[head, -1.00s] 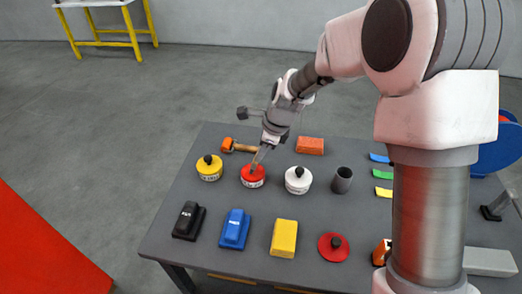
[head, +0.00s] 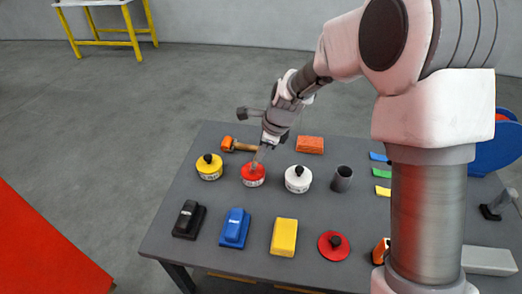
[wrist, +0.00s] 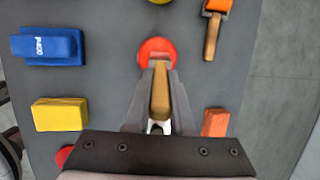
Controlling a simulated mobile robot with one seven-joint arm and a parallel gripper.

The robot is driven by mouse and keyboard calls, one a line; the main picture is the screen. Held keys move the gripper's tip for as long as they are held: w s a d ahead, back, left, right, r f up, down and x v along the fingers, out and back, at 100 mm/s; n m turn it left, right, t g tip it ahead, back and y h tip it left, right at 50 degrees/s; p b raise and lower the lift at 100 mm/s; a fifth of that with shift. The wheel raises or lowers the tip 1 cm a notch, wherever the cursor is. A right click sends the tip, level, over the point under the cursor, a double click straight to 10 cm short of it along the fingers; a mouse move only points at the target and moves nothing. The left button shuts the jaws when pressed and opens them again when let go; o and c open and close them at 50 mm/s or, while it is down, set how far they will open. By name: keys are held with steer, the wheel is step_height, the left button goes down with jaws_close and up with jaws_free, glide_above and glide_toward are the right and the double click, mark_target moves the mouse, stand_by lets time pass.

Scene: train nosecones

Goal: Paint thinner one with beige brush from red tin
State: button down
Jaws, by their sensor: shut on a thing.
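My gripper (head: 266,149) is shut on the beige brush (wrist: 160,92), whose handle runs between the fingers in the wrist view. The brush's lower end is at the open red tin (head: 253,180); how deep it reaches is hidden. The red tin also shows in the wrist view (wrist: 155,48). The black nosecone (head: 188,220) and the blue nosecone (head: 234,229) stand at the table's front left. The blue one also shows in the wrist view (wrist: 47,46). I cannot clearly tell which is thinner.
The grey table (head: 210,262) also bears a yellow tin (head: 209,171), a white tin (head: 297,181), a grey cup (head: 342,178), an orange-headed tool (head: 238,145), an orange block (head: 310,145), a yellow block (head: 284,237) and a red lid (head: 333,247).

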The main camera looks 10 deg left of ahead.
stand_by(0.3)
step_height(320, 180, up, 7)
steer(key=p, duration=0.6)
steer(key=shift+d, duration=0.1)
stand_by(0.8)
